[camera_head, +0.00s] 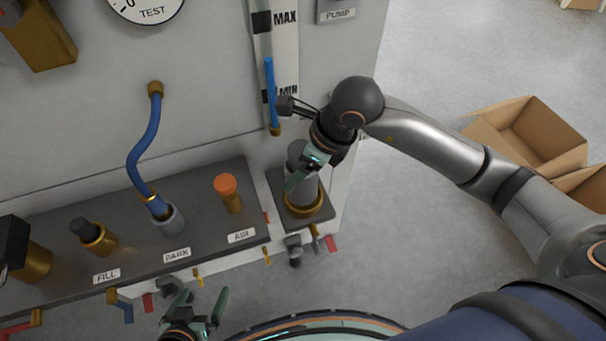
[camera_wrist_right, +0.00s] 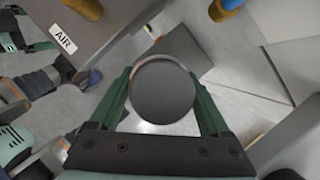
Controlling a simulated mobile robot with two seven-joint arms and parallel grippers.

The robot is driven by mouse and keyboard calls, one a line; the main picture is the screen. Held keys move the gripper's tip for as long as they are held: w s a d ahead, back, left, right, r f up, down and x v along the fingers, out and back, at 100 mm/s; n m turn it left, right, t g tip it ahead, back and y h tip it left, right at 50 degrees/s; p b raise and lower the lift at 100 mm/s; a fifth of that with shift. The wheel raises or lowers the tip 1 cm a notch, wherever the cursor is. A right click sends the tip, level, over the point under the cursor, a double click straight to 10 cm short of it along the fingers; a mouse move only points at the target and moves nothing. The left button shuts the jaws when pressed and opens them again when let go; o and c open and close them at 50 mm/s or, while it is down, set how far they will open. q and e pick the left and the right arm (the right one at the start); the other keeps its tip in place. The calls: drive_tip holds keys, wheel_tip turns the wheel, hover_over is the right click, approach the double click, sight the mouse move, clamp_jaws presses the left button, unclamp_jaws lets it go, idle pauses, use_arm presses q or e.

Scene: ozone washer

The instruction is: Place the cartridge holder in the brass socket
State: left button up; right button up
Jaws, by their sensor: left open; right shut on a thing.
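The cartridge holder (camera_head: 302,189) is a grey cylinder at the right end of the panel's ledge. My right gripper (camera_head: 305,170) is shut on it from above. In the right wrist view the holder's round dark top (camera_wrist_right: 163,92) sits between the two green fingers (camera_wrist_right: 165,98). The brass socket (camera_head: 304,211) is a gold ring around the holder's lower end in the head view; I cannot tell whether the holder is fully seated. The socket is hidden in the wrist view. My left gripper (camera_head: 198,310) is open and empty at the bottom, in front of the ledge.
The dark ledge (camera_head: 60,285) carries the FILL fitting (camera_head: 95,236), the PARK socket (camera_head: 169,220) with a blue hose (camera_head: 138,155), and the orange-capped AIR fitting (camera_head: 228,190). Small valves line its front edge. Cardboard boxes (camera_head: 530,135) lie on the floor at right.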

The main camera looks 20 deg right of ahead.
drive_tip(key=shift+w+d+f, duration=0.1)
drive_tip(key=shift+f, duration=0.8)
drive_tip(key=shift+w+d+f, duration=0.1)
drive_tip(key=shift+f, duration=0.8)
drive_tip(key=shift+f, duration=0.1)
drive_tip(key=o, duration=1.3)
drive_tip(key=shift+o, duration=0.2)
drive_tip(key=p+v, duration=0.1)
drive_tip(key=v, duration=1.1)
